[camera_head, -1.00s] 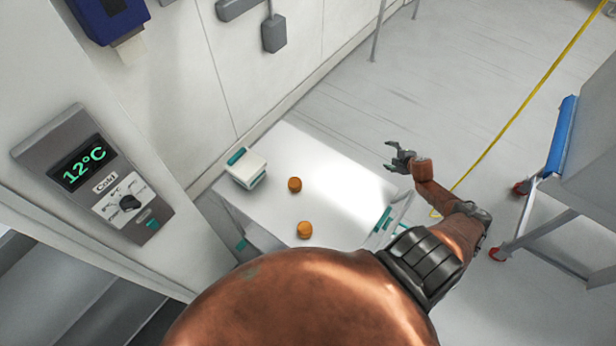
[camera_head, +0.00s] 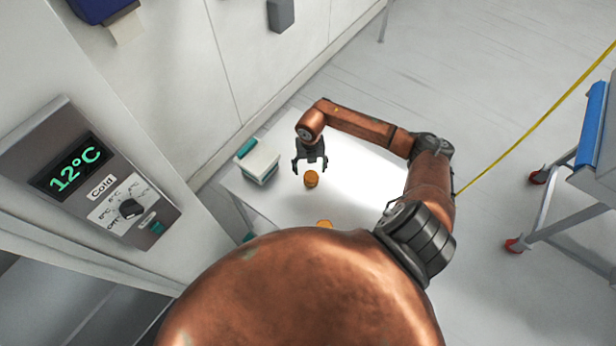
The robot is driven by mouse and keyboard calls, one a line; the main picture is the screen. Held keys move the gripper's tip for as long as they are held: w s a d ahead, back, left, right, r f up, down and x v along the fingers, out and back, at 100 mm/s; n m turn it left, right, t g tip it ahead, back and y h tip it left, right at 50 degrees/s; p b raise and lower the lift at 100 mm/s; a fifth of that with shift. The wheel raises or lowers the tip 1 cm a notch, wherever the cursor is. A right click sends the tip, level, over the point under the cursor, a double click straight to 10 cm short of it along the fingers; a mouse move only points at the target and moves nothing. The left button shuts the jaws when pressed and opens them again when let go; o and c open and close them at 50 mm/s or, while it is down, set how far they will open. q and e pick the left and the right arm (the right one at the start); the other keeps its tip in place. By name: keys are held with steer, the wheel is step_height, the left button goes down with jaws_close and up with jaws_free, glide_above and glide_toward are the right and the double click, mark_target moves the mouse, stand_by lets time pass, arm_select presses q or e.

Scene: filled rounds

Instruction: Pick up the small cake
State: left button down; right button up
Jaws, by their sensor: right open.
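A small round orange-brown cake (camera_head: 311,179) stands on the white table (camera_head: 361,185). A second, similar cake (camera_head: 324,223) is nearer to me, mostly hidden behind my own copper body. My right gripper (camera_head: 310,168) is open, with its fingers pointing down toward the first cake. The fingertips are spread to the left and right of that cake in the picture. I cannot tell whether they touch it or are still above it. My left gripper is not in view.
A white box with teal parts (camera_head: 259,163) stands on the table left of the cake. A wall panel with a 12°C display (camera_head: 75,175) is at the left. A cart with a blue handle (camera_head: 592,125) stands at the right on open floor.

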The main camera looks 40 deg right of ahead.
mark_target(311, 176)
steer(key=f+p, duration=0.1)
steer(key=f, duration=0.2)
steer(key=f+p, duration=0.1)
steer(key=f, duration=0.2)
steer(key=shift+s+d+f, duration=0.15)
steer(key=shift+d, duration=0.05)
steer(key=shift+f, duration=0.5)
steer(key=shift+c, duration=0.7)
steer(key=c, duration=0.7)
steer(key=shift+r, duration=0.1)
steer(key=shift+c, duration=0.2)
